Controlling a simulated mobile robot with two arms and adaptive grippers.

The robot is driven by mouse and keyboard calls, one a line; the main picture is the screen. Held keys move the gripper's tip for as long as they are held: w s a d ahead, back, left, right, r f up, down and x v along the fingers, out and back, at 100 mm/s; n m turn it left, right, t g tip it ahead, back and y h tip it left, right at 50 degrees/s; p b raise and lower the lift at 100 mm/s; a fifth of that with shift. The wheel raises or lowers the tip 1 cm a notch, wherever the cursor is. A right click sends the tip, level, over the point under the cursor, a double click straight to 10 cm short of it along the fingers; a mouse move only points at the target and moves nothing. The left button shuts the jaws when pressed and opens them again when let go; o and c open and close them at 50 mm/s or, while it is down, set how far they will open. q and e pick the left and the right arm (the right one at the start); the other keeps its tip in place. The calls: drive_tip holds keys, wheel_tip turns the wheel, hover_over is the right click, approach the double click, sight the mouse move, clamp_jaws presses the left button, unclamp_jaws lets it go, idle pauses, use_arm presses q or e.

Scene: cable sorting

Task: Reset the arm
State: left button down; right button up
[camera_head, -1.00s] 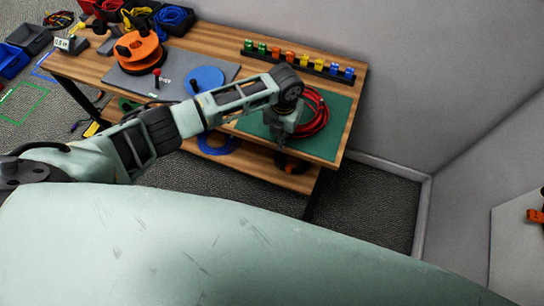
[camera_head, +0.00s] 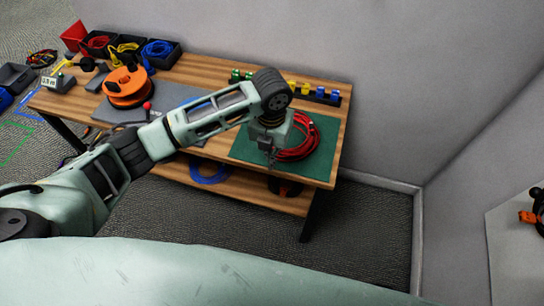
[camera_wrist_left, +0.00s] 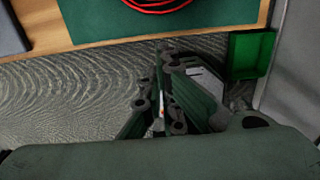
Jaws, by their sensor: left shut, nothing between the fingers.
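My left arm reaches across the front of the workbench in the head view. Its gripper (camera_head: 271,160) points down by the front of the green mat (camera_head: 245,150), left of a coiled red cable (camera_head: 298,150). In the left wrist view the gripper (camera_wrist_left: 160,50) is shut and empty, with floor behind it and the bench edge beyond. The red cable (camera_wrist_left: 157,5) shows at the top of that view, apart from the fingers. My right gripper is not in view.
An orange reel (camera_head: 126,86) and bins of cables (camera_head: 160,52) stand on the bench's left side. A rack of coloured connectors (camera_head: 320,94) lies along the back. A blue coil (camera_head: 209,173) is on the lower shelf. A green bin (camera_wrist_left: 250,55) shows in the wrist view.

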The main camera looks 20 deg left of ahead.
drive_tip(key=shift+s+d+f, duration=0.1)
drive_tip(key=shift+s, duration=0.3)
